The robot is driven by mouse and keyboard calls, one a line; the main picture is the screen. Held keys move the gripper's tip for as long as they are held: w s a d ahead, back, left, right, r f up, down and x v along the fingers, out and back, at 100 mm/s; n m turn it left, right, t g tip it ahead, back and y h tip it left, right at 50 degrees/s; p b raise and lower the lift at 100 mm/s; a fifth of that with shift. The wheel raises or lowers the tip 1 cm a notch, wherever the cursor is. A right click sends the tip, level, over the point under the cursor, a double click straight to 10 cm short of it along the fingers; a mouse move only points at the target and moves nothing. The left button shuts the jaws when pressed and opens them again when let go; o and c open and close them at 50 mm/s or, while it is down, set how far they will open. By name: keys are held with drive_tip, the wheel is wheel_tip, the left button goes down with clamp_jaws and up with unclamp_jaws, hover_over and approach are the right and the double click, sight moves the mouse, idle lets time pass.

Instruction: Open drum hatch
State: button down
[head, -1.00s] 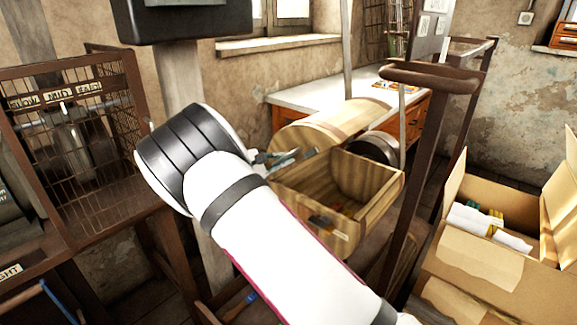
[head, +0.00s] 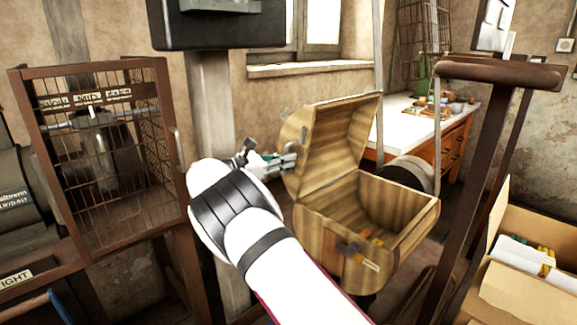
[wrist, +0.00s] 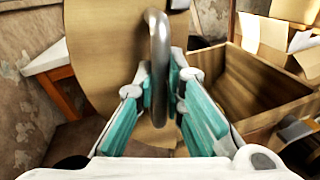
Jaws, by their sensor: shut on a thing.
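The wooden drum (head: 315,215) stands right of my arm in the head view, its inside showing. Its hatch (head: 340,140) is raised and tilted up at the drum's back left. In the wrist view the hatch's end panel (wrist: 105,50) fills the middle, with a grey metal handle (wrist: 158,60) in front of it. My gripper (head: 283,162) is at the hatch's left side, its teal fingers (wrist: 160,100) shut around the handle. The open drum box (wrist: 265,85) lies to the right in the wrist view. Small orange and dark pieces (head: 362,245) show at the drum's front.
A brown post with a crossbar (head: 497,75) stands close on the right. A cardboard box (head: 520,290) is at lower right. A wire cage cabinet (head: 105,150) stands left. A white-topped desk (head: 420,120) is behind the drum.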

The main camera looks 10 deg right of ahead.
drive_tip(key=shift+w+r, duration=0.1)
drive_tip(key=shift+r, duration=0.15)
drive_tip(key=c, duration=1.7)
unclamp_jaws()
drive_tip(key=shift+o, duration=0.2)
drive_tip(key=shift+f, duration=0.1)
